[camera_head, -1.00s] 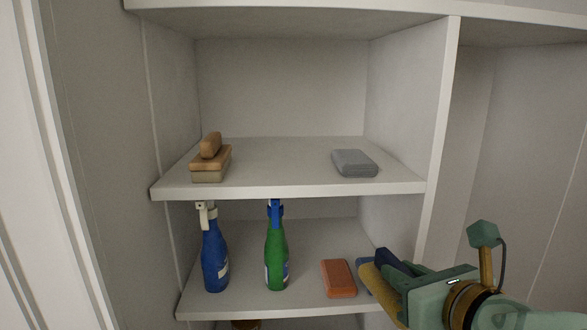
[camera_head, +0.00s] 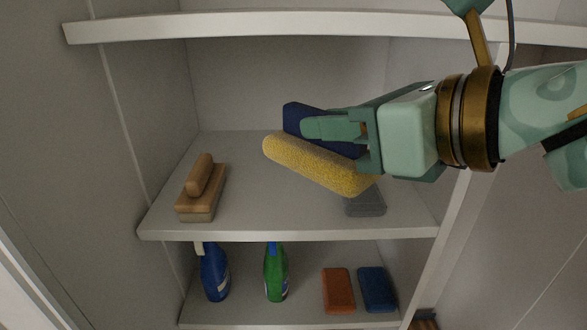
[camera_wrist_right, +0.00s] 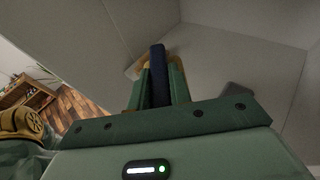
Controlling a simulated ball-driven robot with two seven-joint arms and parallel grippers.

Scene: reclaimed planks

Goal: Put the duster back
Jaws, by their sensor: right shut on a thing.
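The duster has a yellow fuzzy roll (camera_head: 318,165) and a dark blue handle (camera_head: 296,115). My right gripper (camera_head: 318,130) is shut on the handle and holds the duster in front of the upper shelf (camera_head: 290,232), the roll tilted down to the right. In the right wrist view the blue handle (camera_wrist_right: 158,75) stands between the two fingers. The duster hides part of the shelf floor and of a grey block. My left gripper is not in view.
On the upper shelf, a wooden brush (camera_head: 202,190) sits left and the grey block (camera_head: 366,203) right, with room between. Below stand a blue spray bottle (camera_head: 214,275), a green one (camera_head: 276,277), an orange block (camera_head: 339,291) and a blue block (camera_head: 376,288).

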